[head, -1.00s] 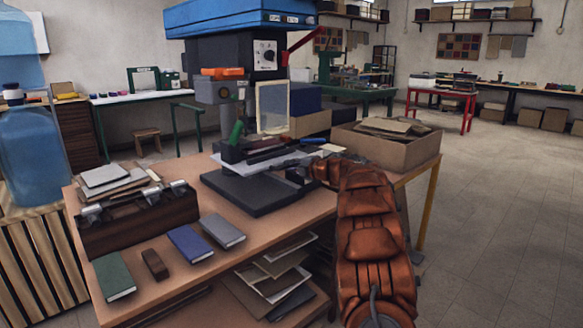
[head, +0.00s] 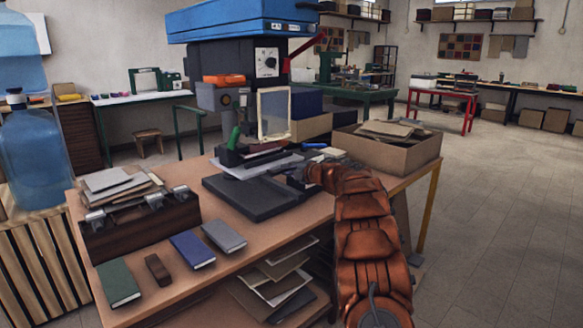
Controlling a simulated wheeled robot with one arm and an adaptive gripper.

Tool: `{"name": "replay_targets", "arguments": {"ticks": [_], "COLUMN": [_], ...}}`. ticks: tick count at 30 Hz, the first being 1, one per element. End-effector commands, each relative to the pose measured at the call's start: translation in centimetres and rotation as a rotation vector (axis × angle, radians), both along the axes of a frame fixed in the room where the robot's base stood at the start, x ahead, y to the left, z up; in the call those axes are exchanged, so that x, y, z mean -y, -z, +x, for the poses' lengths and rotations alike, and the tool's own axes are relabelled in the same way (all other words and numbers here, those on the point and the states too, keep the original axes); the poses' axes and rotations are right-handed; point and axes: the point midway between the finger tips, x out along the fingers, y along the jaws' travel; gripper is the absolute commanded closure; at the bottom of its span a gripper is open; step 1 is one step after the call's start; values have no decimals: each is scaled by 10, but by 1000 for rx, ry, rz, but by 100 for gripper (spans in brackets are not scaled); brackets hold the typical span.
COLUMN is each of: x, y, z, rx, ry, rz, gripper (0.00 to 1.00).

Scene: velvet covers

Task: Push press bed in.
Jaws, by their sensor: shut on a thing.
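The press bed (head: 255,198) is a flat dark slab at the front of the blue-topped press (head: 240,55), on the wooden bench. It sticks out from under the press head toward the bench's front edge. My gripper (head: 288,173) is small and dark at the end of my orange arm, at the bed's right rear side. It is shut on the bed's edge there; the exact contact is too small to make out. A white sheet (head: 238,170) lies behind the slab, below the press head.
A cardboard box (head: 372,157) of boards stands right of my arm. A wooden rack (head: 140,225) and grey (head: 224,237), blue (head: 192,250) and green (head: 118,284) books lie at the left and front. A clear panel (head: 274,114) hangs from the press.

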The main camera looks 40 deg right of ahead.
Motion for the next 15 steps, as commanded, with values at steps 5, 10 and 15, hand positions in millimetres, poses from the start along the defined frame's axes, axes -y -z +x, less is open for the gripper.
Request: {"name": "replay_targets", "arguments": {"ticks": [5,10,15], "x": [0,0,-1], "y": [-5,-1,-1], "z": [17,22,22], "rx": [2,2,3], "ry": [-1,1,1], "rz": [0,1,0], "gripper": [100,100,100]}}
